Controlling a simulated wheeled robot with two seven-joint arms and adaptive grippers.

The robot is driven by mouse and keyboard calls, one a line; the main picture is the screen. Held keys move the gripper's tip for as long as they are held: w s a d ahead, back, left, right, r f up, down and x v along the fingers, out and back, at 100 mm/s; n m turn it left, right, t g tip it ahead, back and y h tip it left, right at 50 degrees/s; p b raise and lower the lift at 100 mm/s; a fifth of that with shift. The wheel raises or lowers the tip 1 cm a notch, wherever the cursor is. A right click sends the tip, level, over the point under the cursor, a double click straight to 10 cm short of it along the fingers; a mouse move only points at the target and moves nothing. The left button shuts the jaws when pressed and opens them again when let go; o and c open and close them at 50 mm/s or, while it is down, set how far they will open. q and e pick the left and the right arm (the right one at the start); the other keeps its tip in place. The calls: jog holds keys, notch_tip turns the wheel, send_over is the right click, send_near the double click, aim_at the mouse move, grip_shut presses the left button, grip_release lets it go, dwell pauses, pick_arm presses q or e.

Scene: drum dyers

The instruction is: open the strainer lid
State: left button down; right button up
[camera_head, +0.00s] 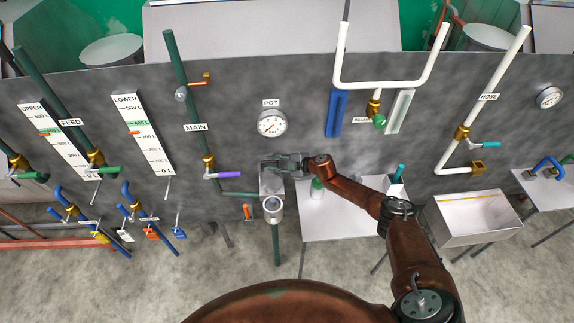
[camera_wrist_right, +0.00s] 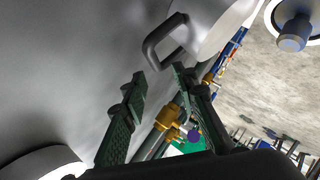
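The strainer (camera_head: 271,184) appears to be the grey housing below the POT gauge in the head view, partly covered by my right gripper (camera_head: 270,163). In the right wrist view, a dark loop handle (camera_wrist_right: 152,50) stands out from a pale grey rounded body (camera_wrist_right: 212,28), which looks like the strainer lid. My right gripper also shows there (camera_wrist_right: 160,76), its two fingers apart with nothing between their tips. The handle lies just beyond the tips. I cannot tell whether a finger touches it or how the lid sits. My left gripper is not in view.
A main valve with a purple handle (camera_head: 228,175) is left of the strainer. A grey cylindrical fitting (camera_head: 273,204) is below it. A white table (camera_head: 335,222) and an open white bin (camera_head: 474,218) stand to the right. The dark panel (camera_head: 225,100) rises close behind.

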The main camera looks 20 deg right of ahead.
jog(key=v, duration=0.8)
jog(key=shift+d, duration=0.4)
jog(key=shift+s+f, duration=0.1)
jog(key=shift+s, duration=0.05)
